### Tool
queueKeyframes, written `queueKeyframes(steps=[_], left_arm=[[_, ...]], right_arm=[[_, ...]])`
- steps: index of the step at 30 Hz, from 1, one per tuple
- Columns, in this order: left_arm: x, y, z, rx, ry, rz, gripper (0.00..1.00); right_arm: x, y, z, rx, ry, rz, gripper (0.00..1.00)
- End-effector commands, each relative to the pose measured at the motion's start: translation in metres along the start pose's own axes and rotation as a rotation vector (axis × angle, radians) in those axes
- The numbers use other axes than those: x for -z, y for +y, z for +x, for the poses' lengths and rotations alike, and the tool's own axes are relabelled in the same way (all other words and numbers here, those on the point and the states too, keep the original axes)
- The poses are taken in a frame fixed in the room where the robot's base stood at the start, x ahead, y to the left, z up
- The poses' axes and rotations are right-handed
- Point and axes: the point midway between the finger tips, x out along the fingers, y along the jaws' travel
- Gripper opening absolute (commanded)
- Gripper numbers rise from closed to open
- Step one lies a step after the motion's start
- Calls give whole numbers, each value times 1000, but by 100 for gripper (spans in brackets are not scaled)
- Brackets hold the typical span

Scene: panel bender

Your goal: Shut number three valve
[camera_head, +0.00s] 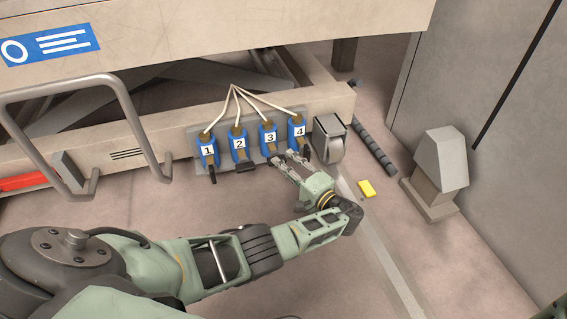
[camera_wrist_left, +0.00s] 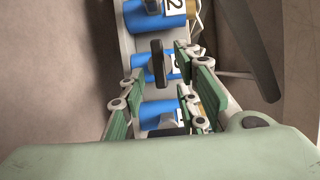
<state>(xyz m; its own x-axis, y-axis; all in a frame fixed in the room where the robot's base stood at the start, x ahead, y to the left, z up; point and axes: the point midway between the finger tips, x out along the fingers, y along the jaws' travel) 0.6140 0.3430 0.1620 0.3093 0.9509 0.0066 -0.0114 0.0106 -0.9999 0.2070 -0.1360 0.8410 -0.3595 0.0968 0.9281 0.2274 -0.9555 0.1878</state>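Four-valve row: blue valves numbered 1 to 4 sit on a grey plate (camera_head: 225,160) on the machine's lower beam. The number three valve (camera_head: 268,131) is third from the left; in the left wrist view its blue body (camera_wrist_left: 145,70) is in the middle, with a dark handle (camera_wrist_left: 157,62) in front. My left gripper (camera_head: 288,160) is just below valves three and four, its fingers apart and empty. In the left wrist view the fingers (camera_wrist_left: 160,85) are on either side of the handle's line; contact cannot be told. My right gripper is out of view.
Valve 4 (camera_head: 296,129) and valve 2 (camera_head: 239,145) flank it closely. A grey rounded box (camera_head: 329,140) is right of the plate. A yellow block (camera_head: 367,189) lies on the floor. A bent metal handle rail (camera_head: 130,115) stands out at the left.

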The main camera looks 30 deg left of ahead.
Motion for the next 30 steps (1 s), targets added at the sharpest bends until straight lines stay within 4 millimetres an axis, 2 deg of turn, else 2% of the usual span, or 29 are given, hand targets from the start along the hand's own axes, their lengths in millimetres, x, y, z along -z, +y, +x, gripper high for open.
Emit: queueKeyframes(steps=[9,15,20,30], left_arm=[[1,1,-69,-3,3,1,30],[1,1,-96,-3,3,2,30],[0,0,-103,-1,1,1,30],[1,0,-103,-1,1,1,30]], right_arm=[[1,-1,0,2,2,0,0],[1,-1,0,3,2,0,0],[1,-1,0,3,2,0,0],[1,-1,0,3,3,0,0]])
